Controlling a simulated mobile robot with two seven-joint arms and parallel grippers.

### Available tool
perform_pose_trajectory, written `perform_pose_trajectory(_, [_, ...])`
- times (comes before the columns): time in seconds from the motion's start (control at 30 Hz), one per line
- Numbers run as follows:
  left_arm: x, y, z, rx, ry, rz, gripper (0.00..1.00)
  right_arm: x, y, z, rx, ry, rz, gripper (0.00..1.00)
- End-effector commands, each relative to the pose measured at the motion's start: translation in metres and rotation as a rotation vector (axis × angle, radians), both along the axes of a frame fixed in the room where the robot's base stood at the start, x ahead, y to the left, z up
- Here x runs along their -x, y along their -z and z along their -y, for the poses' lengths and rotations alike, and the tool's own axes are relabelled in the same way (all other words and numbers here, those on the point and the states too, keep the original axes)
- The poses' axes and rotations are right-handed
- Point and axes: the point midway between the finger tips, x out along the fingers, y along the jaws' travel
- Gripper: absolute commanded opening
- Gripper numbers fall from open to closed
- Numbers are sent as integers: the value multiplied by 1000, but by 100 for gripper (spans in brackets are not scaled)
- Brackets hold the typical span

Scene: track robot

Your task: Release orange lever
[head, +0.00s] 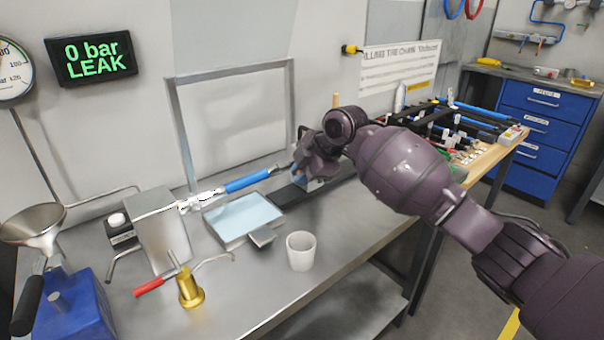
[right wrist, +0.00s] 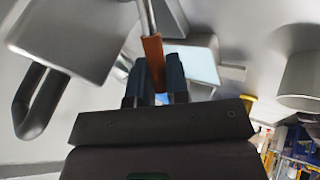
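The orange lever (right wrist: 153,58) shows in the right wrist view as a short orange grip on a metal rod. It lies between the two dark fingers of my right gripper (right wrist: 157,82), which appear to touch it on both sides. In the head view my right gripper (head: 308,165) is over the back of the bench, beside the end of a blue-sleeved cylinder. There the gripper hides the lever. My left gripper is in neither view.
A black display (head: 91,56) reads "0 bar LEAK". A blue-sleeved cylinder (head: 246,181), a light blue tray (head: 243,219), a white cup (head: 301,251) and a brass piece with a red handle (head: 190,290) are on the steel bench (head: 255,300). The bench front is clear.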

Motion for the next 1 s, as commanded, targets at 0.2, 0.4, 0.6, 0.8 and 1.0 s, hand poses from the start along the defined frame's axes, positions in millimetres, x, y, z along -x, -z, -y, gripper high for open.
perform_pose_trajectory(0.2, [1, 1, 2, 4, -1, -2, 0, 0, 0, 1, -6, 1, -5, 0])
perform_pose_trajectory(0.4, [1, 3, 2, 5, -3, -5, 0, -3, -5, 4, -77, 2, -56, 0])
perform_pose_trajectory(0.6, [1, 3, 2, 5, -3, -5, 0, -3, -7, 4, -102, 0, -75, 0])
perform_pose_trajectory(0.8, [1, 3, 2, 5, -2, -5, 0, -3, -6, 4, -101, -1, -74, 26])
perform_pose_trajectory(1.0, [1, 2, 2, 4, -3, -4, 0, -3, -7, 4, -101, -1, -74, 26])
